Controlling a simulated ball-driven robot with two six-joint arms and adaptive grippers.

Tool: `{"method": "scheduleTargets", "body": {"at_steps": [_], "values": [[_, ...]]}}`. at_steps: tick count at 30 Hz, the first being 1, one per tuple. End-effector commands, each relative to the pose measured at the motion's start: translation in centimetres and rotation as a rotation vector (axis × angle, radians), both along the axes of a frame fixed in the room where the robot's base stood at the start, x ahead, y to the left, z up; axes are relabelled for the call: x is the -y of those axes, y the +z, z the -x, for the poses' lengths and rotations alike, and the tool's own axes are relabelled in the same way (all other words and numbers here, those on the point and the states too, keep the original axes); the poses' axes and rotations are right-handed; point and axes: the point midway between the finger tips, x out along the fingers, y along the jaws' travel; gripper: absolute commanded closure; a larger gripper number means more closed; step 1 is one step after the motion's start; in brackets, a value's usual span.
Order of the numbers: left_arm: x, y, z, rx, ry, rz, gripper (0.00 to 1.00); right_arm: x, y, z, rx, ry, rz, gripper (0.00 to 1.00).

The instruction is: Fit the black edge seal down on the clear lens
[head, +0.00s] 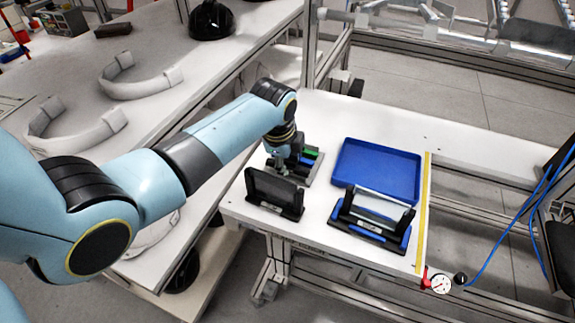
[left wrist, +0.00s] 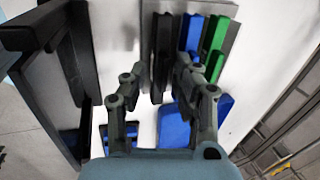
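The clear lens (head: 381,204) sits upright but tilted in a black and blue stand (head: 368,229) at the right front of the white table. A rack (head: 311,174) holds black, blue and green strips. In the left wrist view its black strip (left wrist: 160,55), which may be the edge seal, stands beside a blue strip (left wrist: 192,35) and a green strip (left wrist: 215,45). My left gripper (head: 285,165) is at the rack. In the left wrist view its fingers (left wrist: 161,72) are apart, around the line of the black strip, with no visible grip. My right gripper is out of view.
A black stand with a dark panel (head: 275,188) is close in front of my left gripper. An empty blue tray (head: 377,168) lies to the right. A yellow strip (head: 423,210) crosses the table near a gauge (head: 441,284). Grey padded bands (head: 140,85) lie on the left bench.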

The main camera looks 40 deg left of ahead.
Motion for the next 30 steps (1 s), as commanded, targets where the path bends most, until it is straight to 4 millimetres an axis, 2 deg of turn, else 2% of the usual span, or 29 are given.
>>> {"method": "scheduleTargets", "body": {"at_steps": [7, 14, 25, 30], "values": [[0.0, -0.3, -0.1, 0.0, 0.0, 0.0, 0.71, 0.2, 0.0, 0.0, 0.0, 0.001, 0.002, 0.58], [0.0, -0.3, -0.1, 0.0, 0.0, 0.0, 1.0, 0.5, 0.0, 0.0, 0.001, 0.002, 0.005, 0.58], [0.0, -0.2, 0.0, -0.001, 0.001, 0.001, 1.0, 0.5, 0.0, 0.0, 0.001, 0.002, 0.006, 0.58], [0.0, 0.9, -0.1, 0.001, 0.001, 0.001, 1.0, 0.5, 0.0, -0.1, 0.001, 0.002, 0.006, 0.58]]}}
